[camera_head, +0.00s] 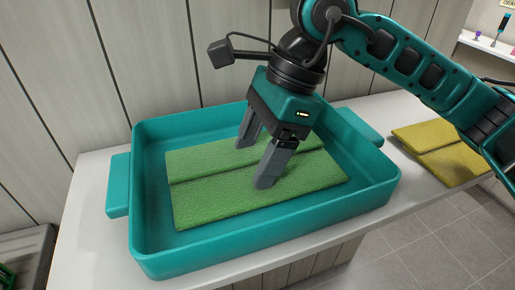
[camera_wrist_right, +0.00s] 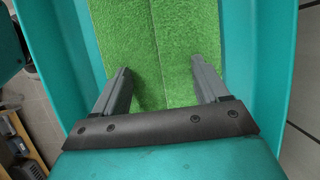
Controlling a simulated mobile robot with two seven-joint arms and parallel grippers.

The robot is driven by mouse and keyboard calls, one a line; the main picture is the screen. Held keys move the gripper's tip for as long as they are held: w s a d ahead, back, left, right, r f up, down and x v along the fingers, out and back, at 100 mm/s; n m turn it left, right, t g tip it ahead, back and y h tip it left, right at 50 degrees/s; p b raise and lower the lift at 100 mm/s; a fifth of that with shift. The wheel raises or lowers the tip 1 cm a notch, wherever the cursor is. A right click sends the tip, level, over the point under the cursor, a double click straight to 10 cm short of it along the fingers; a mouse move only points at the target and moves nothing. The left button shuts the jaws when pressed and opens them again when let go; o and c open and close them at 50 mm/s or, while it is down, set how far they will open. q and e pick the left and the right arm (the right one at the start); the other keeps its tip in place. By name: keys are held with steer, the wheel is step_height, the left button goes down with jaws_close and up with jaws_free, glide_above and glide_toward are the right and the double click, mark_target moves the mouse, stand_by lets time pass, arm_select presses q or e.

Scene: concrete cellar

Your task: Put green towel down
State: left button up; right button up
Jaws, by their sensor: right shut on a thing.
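The green towel (camera_head: 215,196) lies folded and flat inside the teal tray (camera_head: 265,242), with a fold line along its length. My right gripper (camera_head: 254,164) points down over the middle of the towel, its two fingers set wide apart and shut on the towel. In the right wrist view the towel (camera_wrist_right: 147,40) runs between and beyond the fingers. The exact contact at the fingertips is hard to see. My left gripper is not in view.
The tray has raised walls and side handles and stands on a pale counter (camera_head: 88,225) against a panelled wall. A folded yellow towel (camera_head: 450,162) lies on the counter to the right. A shelf with small items is at the far upper right.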

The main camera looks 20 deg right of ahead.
steer(key=shift+f, duration=0.15)
steer(key=o, duration=1.1)
steer(key=shift+r, duration=0.3)
steer(key=p+v, duration=0.1)
steer(key=v, duration=1)
steer(key=shift+d+r, duration=0.15)
steer(key=shift+r, duration=0.25)
